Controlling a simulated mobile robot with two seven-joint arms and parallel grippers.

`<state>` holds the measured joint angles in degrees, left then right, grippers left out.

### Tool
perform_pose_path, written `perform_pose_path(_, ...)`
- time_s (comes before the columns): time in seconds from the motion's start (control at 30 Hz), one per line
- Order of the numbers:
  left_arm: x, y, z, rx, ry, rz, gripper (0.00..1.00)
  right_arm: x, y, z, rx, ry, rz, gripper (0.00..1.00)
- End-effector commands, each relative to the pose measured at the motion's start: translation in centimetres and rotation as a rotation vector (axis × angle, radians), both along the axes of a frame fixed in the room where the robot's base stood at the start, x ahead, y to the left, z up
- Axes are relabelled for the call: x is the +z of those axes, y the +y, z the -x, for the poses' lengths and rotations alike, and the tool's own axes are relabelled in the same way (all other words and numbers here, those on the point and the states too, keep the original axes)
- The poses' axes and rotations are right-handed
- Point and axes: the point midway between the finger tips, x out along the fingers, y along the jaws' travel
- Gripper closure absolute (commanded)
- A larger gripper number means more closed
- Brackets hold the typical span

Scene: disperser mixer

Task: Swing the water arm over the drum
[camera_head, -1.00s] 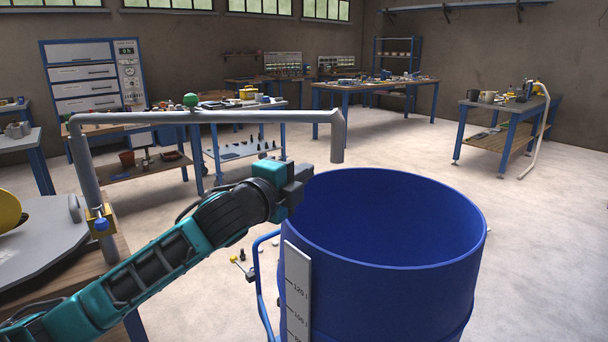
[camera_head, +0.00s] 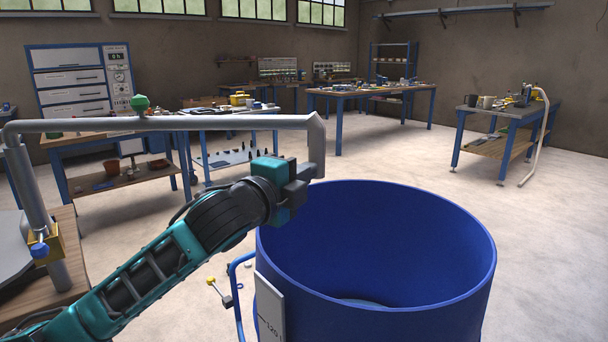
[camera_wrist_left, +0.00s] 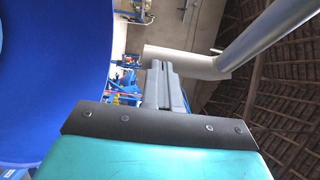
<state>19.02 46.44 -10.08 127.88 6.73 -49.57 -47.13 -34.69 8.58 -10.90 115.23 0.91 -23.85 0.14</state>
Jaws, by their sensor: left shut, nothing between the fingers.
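The water arm (camera_head: 200,124) is a grey pipe with a green knob (camera_head: 140,103) on top. It runs level from a post at the left and ends in a downturned spout (camera_head: 317,150). The blue drum (camera_head: 400,322) stands open-topped in front, and the spout shows at its far left rim. My left gripper (camera_head: 304,182) is shut and empty, close to the spout's lower end. In the left wrist view the fingers (camera_wrist_left: 162,80) lie between the drum (camera_wrist_left: 45,75) and the spout (camera_wrist_left: 180,63). I cannot tell whether they touch the spout. My right gripper is out of view.
A yellow clamp with a blue knob (camera_head: 39,250) sits on the post. A blue side handle (camera_head: 234,285) and a white scale plate (camera_head: 270,310) are on the drum. Workbenches (camera_head: 370,92) stand at the back. The floor right of the drum is clear.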

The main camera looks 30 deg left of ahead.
Motion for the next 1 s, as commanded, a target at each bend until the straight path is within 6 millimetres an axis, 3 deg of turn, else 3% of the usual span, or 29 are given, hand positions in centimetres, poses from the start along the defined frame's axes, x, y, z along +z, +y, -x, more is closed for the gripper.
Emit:
perform_pose_path(0.37, 0.1, 0.2, -0.3, 0.007, -0.001, 0.002, 1.00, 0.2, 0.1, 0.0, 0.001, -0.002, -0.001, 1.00)
perform_pose_path(0.7, 0.3, 3.1, -5.5, 0.107, -0.002, 0.006, 1.00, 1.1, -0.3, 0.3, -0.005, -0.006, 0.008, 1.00)
perform_pose_path(1.0, 0.0, 3.7, -6.9, 0.130, 0.000, 0.001, 1.00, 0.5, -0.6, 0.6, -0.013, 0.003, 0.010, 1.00)
